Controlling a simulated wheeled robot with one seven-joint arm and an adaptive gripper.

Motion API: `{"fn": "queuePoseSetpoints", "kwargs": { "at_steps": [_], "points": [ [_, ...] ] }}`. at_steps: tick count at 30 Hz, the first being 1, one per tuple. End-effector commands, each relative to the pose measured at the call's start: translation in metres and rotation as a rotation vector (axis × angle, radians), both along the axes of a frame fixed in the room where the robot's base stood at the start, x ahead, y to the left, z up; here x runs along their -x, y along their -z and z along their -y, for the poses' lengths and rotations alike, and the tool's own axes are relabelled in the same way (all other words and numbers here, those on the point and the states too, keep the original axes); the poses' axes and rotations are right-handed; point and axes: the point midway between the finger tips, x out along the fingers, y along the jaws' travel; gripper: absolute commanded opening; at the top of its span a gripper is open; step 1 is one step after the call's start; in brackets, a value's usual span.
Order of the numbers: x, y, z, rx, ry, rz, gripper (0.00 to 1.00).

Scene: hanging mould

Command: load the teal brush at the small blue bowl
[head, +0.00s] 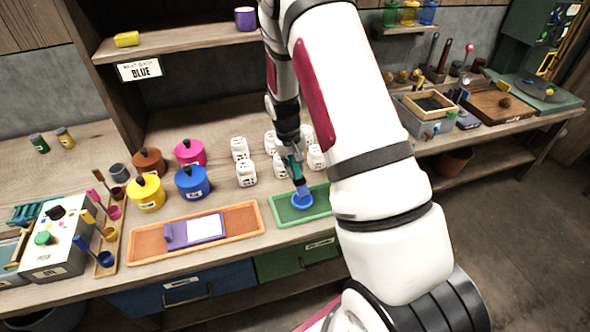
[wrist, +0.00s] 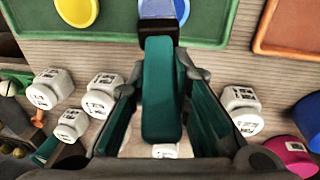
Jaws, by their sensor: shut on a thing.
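My gripper (head: 291,157) is shut on the teal brush (wrist: 163,90) and points down over the green tray (head: 322,207). In the wrist view the brush's teal handle runs between the fingers to a black collar and blue bristles (wrist: 162,9) at the top edge. In the head view the bristles are at the small blue bowl (head: 302,202), which stands in the green tray. Whether the tip touches the inside of the bowl I cannot tell.
Several white printed blocks (head: 246,174) stand behind the tray. Left are an orange tray (head: 150,246) with a purple pad (head: 194,230) and several coloured pots (head: 193,184). A yellow round thing (wrist: 77,11) lies in the green tray. A shelf (head: 180,42) hangs above.

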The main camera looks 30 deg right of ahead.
Motion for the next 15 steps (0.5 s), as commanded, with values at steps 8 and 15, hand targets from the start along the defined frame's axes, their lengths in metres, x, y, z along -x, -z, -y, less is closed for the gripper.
{"fn": "queuePoseSetpoints", "kwargs": {
  "at_steps": [8, 15],
  "points": [
    [0.000, -0.022, 0.000, 0.000, 0.000, 0.001, 0.00],
    [0.000, -0.039, 0.000, 0.000, 0.000, 0.001, 0.00]
  ]
}}
